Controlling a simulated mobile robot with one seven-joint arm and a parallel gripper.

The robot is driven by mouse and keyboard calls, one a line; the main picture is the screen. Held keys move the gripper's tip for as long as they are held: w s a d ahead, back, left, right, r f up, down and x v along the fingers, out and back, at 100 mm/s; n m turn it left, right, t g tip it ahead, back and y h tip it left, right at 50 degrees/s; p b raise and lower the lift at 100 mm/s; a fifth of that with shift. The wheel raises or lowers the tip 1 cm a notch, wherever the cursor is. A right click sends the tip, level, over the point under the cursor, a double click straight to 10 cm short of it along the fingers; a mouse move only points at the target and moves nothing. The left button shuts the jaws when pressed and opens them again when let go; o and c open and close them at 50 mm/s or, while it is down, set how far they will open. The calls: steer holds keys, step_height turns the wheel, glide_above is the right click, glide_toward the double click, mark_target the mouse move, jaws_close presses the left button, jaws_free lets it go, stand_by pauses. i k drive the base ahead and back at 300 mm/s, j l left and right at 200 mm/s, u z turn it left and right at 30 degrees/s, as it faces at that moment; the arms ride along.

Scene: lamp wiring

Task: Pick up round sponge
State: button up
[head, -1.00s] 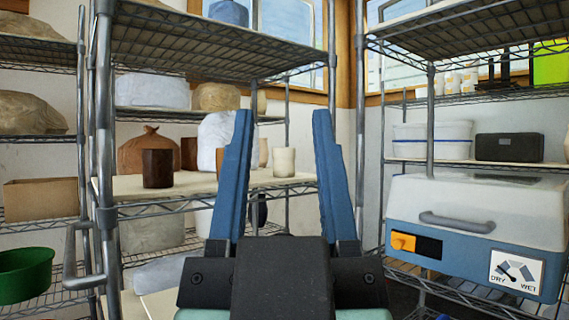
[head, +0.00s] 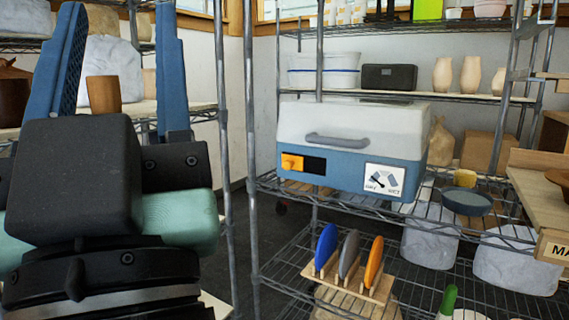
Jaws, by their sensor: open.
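My gripper (head: 119,12) is at the left of the head view, its two blue fingers pointing up, apart and empty. A small yellow, rounded piece (head: 465,178) sits by a blue bowl (head: 467,201) on the wire shelf at the right; it may be the round sponge, but it is too small to be sure. My gripper is well to the left of it and not touching it.
A blue-and-white box with a handle and a dry-wet dial (head: 352,145) stands on the middle shelf. Below it, a wooden rack (head: 345,281) holds blue, grey and orange discs. A wooden surface (head: 535,200) juts in at the right edge. Dark floor shows between the shelving units.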

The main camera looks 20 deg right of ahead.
mark_target(461, 178)
steer(key=z, duration=0.55)
steer(key=i+z, duration=0.2)
steer(key=z, duration=0.2)
steer(key=i+z, duration=0.2)
steer(key=z, duration=0.2)
steer(key=i+z, duration=0.25)
steer(key=z, duration=0.15)
